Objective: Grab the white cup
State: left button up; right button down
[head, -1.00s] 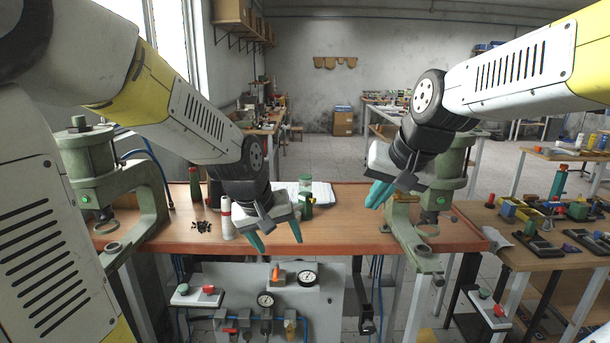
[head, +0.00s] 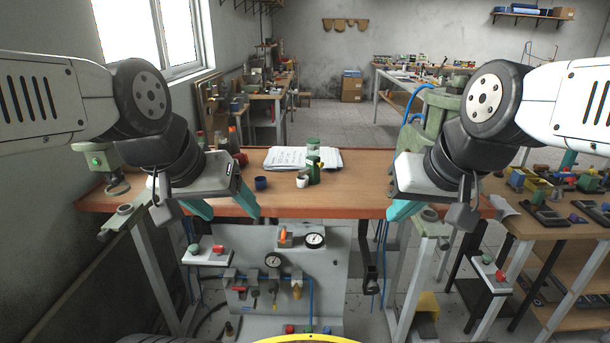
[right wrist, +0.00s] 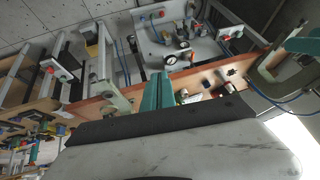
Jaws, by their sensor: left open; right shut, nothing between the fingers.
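The small white cup (head: 302,180) stands on the wooden workbench (head: 350,190), close in front of a green-capped jar (head: 313,160) and a small green bottle (head: 314,172). My left gripper (head: 224,207) is open and empty at the bench's front edge, to the left of the cup and apart from it. My right gripper (head: 402,207) is shut and empty near the front edge, to the right of the cup. Its closed teal fingers (right wrist: 157,92) also show in the right wrist view. I cannot surely pick out the cup there.
A dark blue cup (head: 261,183) stands left of the white cup. White papers (head: 284,158) lie behind. A panel with gauges (head: 315,240) is below the front edge.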

aim_at(302, 181)
jog(key=i+j, duration=0.25)
jog(key=j, duration=0.15)
jog(key=i+j, duration=0.25)
jog(key=j, duration=0.2)
jog(key=i+j, duration=0.25)
jog(key=j, duration=0.15)
jog(key=z, duration=0.05)
